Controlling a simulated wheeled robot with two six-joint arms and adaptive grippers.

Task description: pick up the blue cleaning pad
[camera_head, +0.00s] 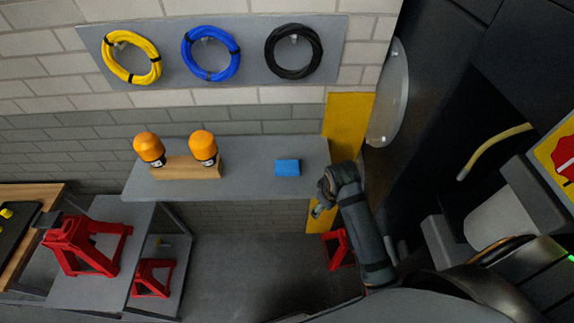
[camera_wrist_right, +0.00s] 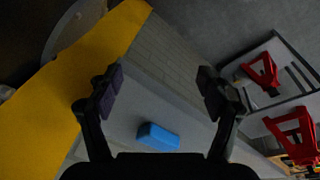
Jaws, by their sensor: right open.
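The blue cleaning pad (camera_head: 288,167) is a small blue block lying on the grey shelf (camera_head: 250,185), toward its right end. My right gripper (camera_head: 317,211) is just right of and nearer than the pad, by the shelf's right end, and does not touch it. In the right wrist view, the right gripper's two dark fingers (camera_wrist_right: 160,90) are spread wide with nothing between them. The pad (camera_wrist_right: 158,137) shows there below the gap between the fingertips. My left gripper is in neither view.
Two orange-capped bottles (camera_head: 176,149) stand on a wooden block at the shelf's left. A yellow panel (camera_head: 346,130) stands at the shelf's right end. Red stands (camera_head: 88,245) are at lower left. Yellow, blue and black coils hang on the wall board (camera_head: 170,65). The shelf around the pad is clear.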

